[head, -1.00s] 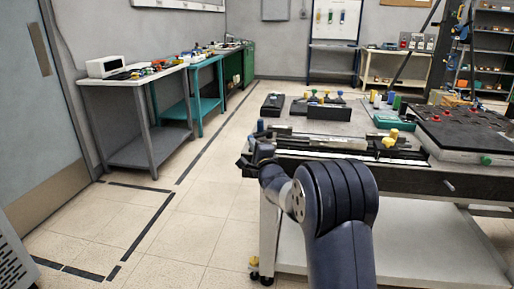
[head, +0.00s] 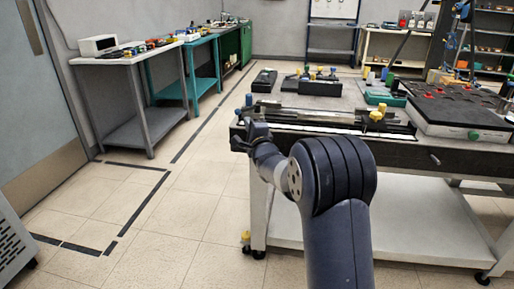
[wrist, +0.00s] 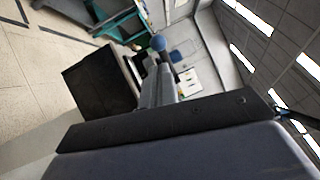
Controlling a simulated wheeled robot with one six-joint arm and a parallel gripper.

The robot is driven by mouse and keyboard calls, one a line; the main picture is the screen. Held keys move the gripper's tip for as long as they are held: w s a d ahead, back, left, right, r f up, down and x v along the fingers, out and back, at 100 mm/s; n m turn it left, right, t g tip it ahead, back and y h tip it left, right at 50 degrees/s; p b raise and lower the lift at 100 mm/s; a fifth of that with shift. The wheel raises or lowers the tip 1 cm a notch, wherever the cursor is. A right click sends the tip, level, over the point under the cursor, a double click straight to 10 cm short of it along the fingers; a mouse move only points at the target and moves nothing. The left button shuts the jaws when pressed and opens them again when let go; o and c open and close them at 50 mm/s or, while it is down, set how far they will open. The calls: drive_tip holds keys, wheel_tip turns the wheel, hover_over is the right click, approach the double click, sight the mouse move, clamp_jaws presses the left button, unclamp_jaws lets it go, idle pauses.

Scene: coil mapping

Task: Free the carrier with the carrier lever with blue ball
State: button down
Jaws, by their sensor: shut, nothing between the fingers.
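The blue ball (head: 249,99) stands on its lever at the left end of the bench, just above my gripper in the head view. In the wrist view the blue ball (wrist: 158,43) shows just beyond the grey fingers. My gripper (head: 256,132) is at the bench's left end, below the ball in the picture. It is shut and empty; its fingers (wrist: 158,82) are together in the wrist view. I cannot tell whether they touch the lever. A long silver rail (head: 325,116) lies along the bench's front, with a yellow knob (head: 378,113) at its right. The carrier cannot be clearly told apart.
The bench (head: 345,92) also holds black blocks (head: 320,88), a green tray (head: 385,98) and a dark board with red spots (head: 455,108). Side tables (head: 130,62) line the left wall. The floor (head: 190,200) left of the bench is clear.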

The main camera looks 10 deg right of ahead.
drive_tip(key=s+a+f, duration=0.1)
drive_tip(key=s, duration=0.9)
drive_tip(key=shift+a+f+p, duration=0.15)
drive_tip(key=shift+f+p, duration=0.05)
drive_tip(key=shift+p, duration=0.2)
